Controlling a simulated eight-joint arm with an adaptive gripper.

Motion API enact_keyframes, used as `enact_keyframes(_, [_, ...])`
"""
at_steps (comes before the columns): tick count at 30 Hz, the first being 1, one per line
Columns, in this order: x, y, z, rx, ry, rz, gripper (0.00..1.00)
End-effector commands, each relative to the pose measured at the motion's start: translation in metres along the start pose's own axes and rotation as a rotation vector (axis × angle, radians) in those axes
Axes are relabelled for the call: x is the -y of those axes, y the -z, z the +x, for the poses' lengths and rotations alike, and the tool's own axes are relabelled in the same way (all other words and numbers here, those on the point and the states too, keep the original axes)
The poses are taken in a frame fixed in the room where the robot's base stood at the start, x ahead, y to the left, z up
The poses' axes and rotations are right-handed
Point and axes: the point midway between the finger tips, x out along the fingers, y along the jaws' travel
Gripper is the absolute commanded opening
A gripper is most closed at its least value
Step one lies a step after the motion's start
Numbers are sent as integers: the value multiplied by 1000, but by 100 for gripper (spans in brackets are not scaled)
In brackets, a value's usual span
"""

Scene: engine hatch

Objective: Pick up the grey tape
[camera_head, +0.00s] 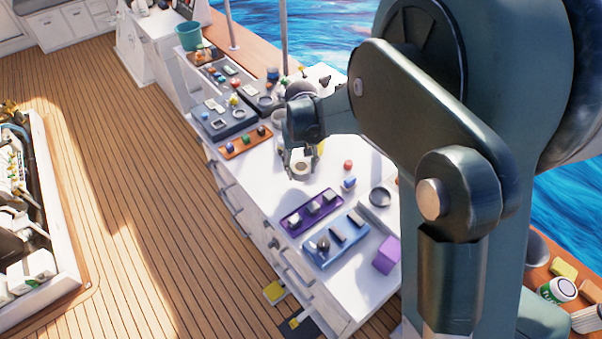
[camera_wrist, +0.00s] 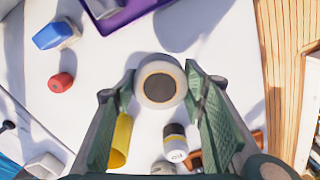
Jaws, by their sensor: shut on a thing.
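The grey tape (camera_wrist: 160,61) is a pale grey ring with a brown inner core. In the wrist view it sits between the tips of my two green-padded fingers. My gripper (camera_wrist: 160,84) is shut on it, one finger against each side. In the head view my gripper (camera_head: 302,163) points down over the white worktop, with the tape (camera_head: 301,174) at its fingertips. I cannot tell whether the tape touches the worktop or is slightly above it.
A red round piece (camera_wrist: 61,82), a blue piece (camera_wrist: 56,33), a yellow cylinder (camera_wrist: 121,140) and a white-and-black bottle (camera_wrist: 175,143) stand close by. A purple tray (camera_head: 311,208), a blue tray (camera_head: 335,243) and a purple box (camera_head: 387,254) lie towards the worktop's near end.

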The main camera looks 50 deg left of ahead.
Motion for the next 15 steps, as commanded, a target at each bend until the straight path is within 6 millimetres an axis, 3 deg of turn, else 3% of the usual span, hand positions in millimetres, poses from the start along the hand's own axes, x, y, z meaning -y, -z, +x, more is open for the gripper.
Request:
enact_keyframes(9, [0,0,-44,0,0,0,28])
enact_keyframes(15, [0,0,-55,0,0,0,28])
